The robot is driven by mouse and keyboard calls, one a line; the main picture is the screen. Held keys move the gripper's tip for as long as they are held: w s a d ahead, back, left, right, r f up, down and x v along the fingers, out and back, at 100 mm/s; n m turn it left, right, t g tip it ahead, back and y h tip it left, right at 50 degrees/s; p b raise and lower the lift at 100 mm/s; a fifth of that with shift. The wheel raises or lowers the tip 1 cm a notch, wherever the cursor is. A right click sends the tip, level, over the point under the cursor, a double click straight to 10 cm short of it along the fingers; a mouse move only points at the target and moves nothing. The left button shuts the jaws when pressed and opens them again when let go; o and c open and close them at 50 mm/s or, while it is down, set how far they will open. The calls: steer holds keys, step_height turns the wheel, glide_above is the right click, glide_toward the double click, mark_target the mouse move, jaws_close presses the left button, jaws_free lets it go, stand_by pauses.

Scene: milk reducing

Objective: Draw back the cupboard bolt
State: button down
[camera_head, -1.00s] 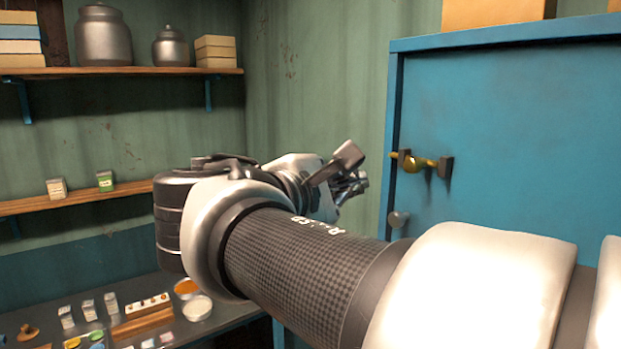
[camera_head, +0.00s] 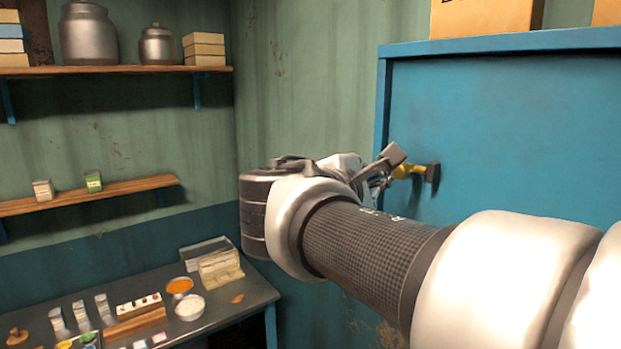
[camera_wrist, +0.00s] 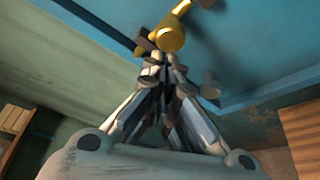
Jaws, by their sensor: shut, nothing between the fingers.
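The brass cupboard bolt (camera_head: 408,171) sits in dark brackets on the blue cupboard door (camera_head: 500,130). My gripper (camera_head: 385,170) is beside the bolt's left end and hides part of it. In the wrist view the brass bolt (camera_wrist: 178,30) lies just beyond my fingertips (camera_wrist: 163,62), with a dark bracket (camera_wrist: 145,42) next to it. The fingers are closed together with nothing between them. I cannot tell whether the fingertips touch the bolt. A round grey knob (camera_wrist: 210,88) shows right of the fingers in the wrist view.
Boxes (camera_head: 487,18) stand on top of the cupboard. A bench (camera_head: 240,292) at lower left carries bowls, small containers and a board. Two wall shelves (camera_head: 130,71) hold pots and small boxes.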

steer(key=s+d+b, duration=0.1)
steer(key=s+d, duration=0.1)
steer(key=s, duration=0.1)
steer(key=shift+s+d+b, duration=0.2)
steer(key=shift+s+b, duration=0.1)
steer(key=shift+b, duration=0.05)
